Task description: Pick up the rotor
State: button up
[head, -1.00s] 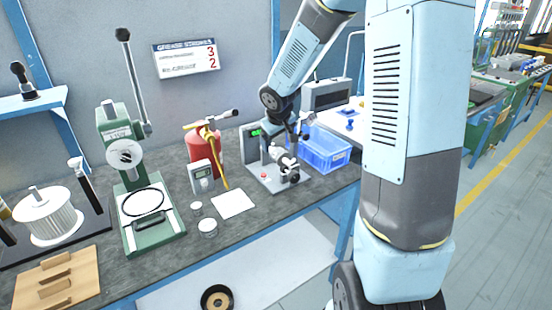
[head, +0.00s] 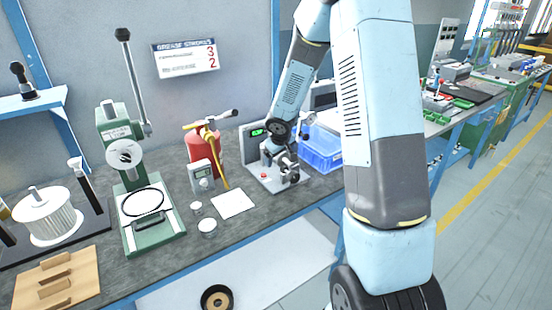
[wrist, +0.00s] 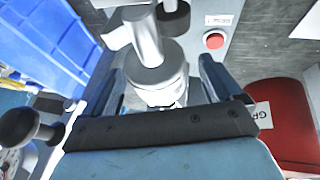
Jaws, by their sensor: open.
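The rotor looks to be the silver metal part with a shaft (wrist: 152,45) on the grey stand (head: 268,181) with a green display and a red button. In the wrist view it lies between the two fingers of my gripper (wrist: 163,88), its rounded body reaching in between them. My gripper (head: 284,160) is open and points down over the stand in the head view, where it hides much of the part. I cannot tell whether the fingers touch it.
A blue crate (head: 322,152) stands close right of the stand. A green press (head: 150,235) and white finned drum (head: 48,218) stand further left.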

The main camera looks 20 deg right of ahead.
jog(key=shift+w+f, duration=0.15)
jog(key=shift+f, duration=0.1)
grip_shut()
dwell(0.8)
